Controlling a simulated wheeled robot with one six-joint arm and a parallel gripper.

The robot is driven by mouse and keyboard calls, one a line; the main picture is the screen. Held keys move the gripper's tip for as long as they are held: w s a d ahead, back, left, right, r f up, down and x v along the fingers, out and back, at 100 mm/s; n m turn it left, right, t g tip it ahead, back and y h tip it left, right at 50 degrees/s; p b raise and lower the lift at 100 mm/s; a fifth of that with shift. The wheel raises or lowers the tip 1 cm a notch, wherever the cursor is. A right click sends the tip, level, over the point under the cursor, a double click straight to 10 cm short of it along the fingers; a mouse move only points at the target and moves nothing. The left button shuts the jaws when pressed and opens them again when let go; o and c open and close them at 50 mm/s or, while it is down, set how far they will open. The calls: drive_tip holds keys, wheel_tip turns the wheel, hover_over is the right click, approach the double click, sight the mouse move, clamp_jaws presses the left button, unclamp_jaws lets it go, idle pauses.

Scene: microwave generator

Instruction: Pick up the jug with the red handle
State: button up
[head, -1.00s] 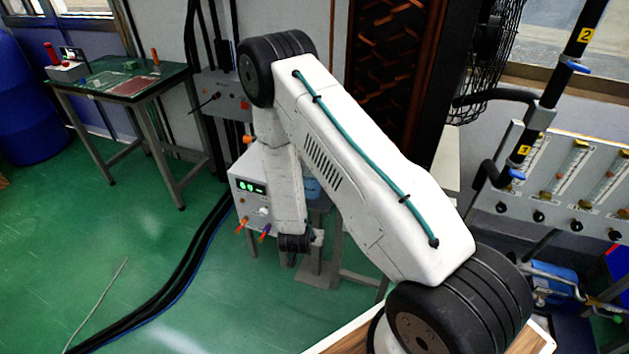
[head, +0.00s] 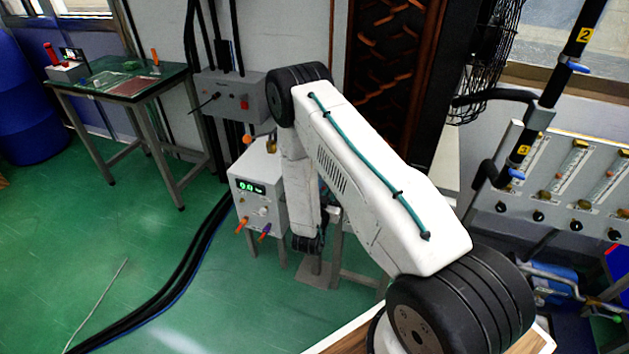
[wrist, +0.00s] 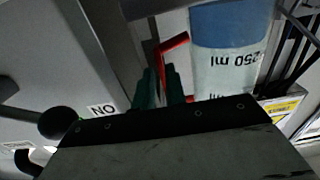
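The jug (wrist: 228,50) shows close up in the wrist view, upside down in the picture, with a blue part, a pale part and a "250 ml" mark. Its red handle (wrist: 172,44) faces left there. My gripper (wrist: 162,88) has two green fingers, one on each side of the handle's long part, with the right finger inside the handle loop. The gap around the handle is very narrow, and I cannot tell whether the fingers press on it. In the head view my arm hides most of the area around the jug, and the fingers are not clearly visible.
A white box with a green display (head: 252,190) stands left of my lower arm. A grey control box (head: 232,95) is behind it. Black cables (head: 190,260) run along the green floor. A green-topped table (head: 115,80) stands at the back left. The floor at left is mostly clear.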

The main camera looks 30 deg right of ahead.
drive_tip(key=shift+x, duration=0.9)
clamp_jaws()
drive_tip(key=shift+r, duration=0.1)
drive_tip(key=shift+r, duration=1.6)
drive_tip(key=v, duration=1.8)
drive_tip(key=shift+s, duration=0.1)
